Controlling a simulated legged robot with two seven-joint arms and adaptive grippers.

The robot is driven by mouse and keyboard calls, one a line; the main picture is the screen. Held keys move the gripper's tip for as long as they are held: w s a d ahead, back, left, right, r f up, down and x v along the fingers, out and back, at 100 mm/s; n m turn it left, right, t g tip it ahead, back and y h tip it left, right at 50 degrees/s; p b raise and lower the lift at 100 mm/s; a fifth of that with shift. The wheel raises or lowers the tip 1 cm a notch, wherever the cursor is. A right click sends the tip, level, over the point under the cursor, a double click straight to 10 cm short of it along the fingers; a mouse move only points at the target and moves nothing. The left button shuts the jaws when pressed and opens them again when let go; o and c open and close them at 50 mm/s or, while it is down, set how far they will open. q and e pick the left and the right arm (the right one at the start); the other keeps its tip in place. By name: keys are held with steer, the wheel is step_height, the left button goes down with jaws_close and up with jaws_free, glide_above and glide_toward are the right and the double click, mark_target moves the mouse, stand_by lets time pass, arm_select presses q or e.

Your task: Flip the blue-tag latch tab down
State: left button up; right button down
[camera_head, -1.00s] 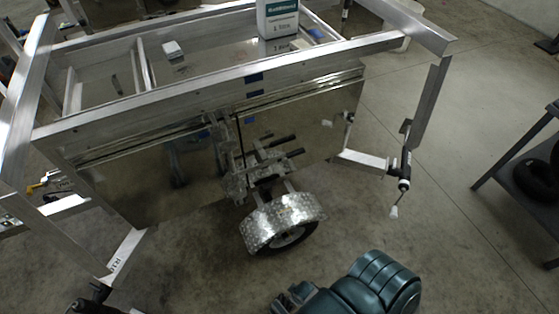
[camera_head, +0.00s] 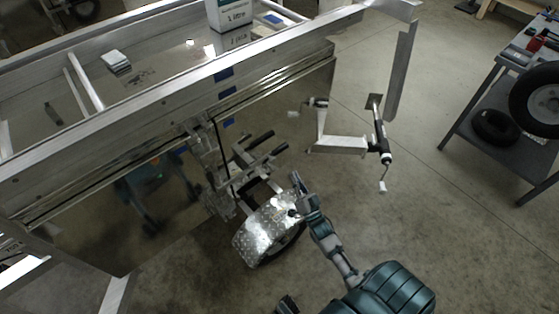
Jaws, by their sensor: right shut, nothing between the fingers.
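Blue tags mark the trailer's side: one on the upper rail (camera_head: 223,75), one just below it (camera_head: 228,92), and a smaller one on the panel (camera_head: 228,122). A small metal latch fitting (camera_head: 198,132) is on the panel's upper edge, left of the lowest tag. Which part is the latch tab, and its position, is too small to tell. My right gripper (camera_head: 296,192) is shut and empty, in front of the checker-plate fender and below and right of the tags. It appears close to the fender; contact is unclear. I do not see my left gripper clearly.
The checker-plate fender (camera_head: 262,232) covers a wheel below the panel. Bars with black grips (camera_head: 262,145) stick out above it. A jack with a crank (camera_head: 382,150) stands right of the trailer. A dark shelf (camera_head: 505,125) with tyres is far right.

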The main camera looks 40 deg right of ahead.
steer(key=x, duration=1)
arm_select(q)
steer(key=w+t, duration=0.1)
steer(key=w, duration=0.2)
steer(key=w+d+t+h+b, duration=0.1)
steer(key=w+t, duration=0.1)
steer(key=shift+w+d+r, duration=0.15)
steer(key=shift+w+d, duration=0.05)
steer(key=shift+w, duration=0.2)
arm_select(e)
steer(key=a+f, duration=0.2)
steer(key=f, duration=0.1)
steer(key=shift+w+a+f, duration=0.15)
steer(key=shift+w+a, duration=0.05)
